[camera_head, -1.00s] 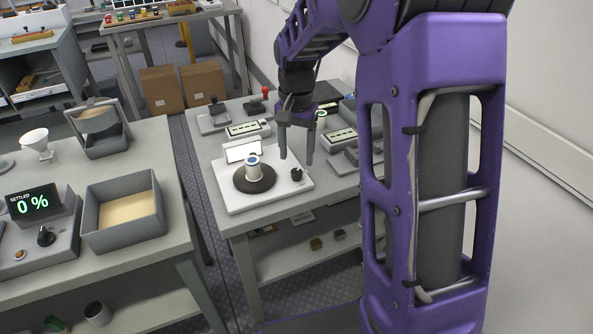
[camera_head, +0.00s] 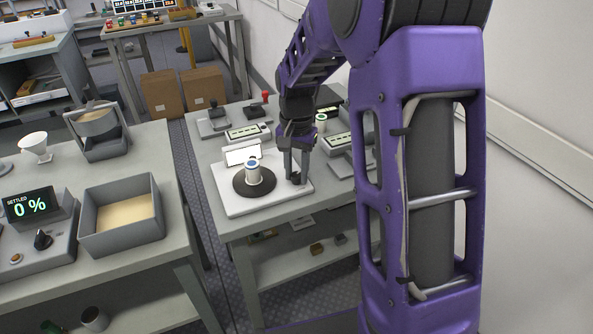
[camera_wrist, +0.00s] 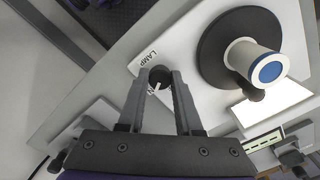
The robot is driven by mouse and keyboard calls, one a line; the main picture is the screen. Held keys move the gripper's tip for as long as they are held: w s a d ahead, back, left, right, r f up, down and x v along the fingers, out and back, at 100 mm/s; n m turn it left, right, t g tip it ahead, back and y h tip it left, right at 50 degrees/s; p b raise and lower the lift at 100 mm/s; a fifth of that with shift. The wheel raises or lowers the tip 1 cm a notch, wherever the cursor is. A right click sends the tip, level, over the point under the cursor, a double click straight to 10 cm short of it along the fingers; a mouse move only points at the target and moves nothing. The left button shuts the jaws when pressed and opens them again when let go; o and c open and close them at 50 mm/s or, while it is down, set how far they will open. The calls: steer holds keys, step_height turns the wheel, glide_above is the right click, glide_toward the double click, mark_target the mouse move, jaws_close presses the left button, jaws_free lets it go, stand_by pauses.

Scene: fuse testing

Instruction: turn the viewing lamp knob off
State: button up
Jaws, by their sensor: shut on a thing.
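The lamp knob (camera_wrist: 160,76) is a small black dial with a white pointer mark, on a white base plate (camera_wrist: 190,45) beside the printed word LAMP. My gripper (camera_wrist: 160,80) points down at it, with one finger on each side, shut on the knob. In the head view my gripper (camera_head: 297,179) reaches down to the right corner of the white base plate (camera_head: 262,203), and its fingers mostly hide the knob. The lit white viewing panel (camera_head: 243,153) stands at the back of the plate.
A black turntable (camera_head: 254,181) carries a white cylinder with a blue top (camera_head: 252,166), close left of my gripper. Instruments with indicator strips (camera_head: 248,132) stand behind.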

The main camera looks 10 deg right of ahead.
jaws_close()
steer(key=shift+n, duration=0.3)
steer(key=n+p, duration=0.2)
steer(key=n, duration=0.2)
steer(key=shift+r+n, duration=0.1)
steer(key=shift+n, duration=0.2)
steer(key=n+p, duration=0.2)
steer(key=n, duration=0.4)
steer(key=shift+n, duration=0.3)
steer(key=shift+w, duration=0.1)
steer(key=o, duration=1)
jaws_free()
steer(key=shift+c, duration=0.2)
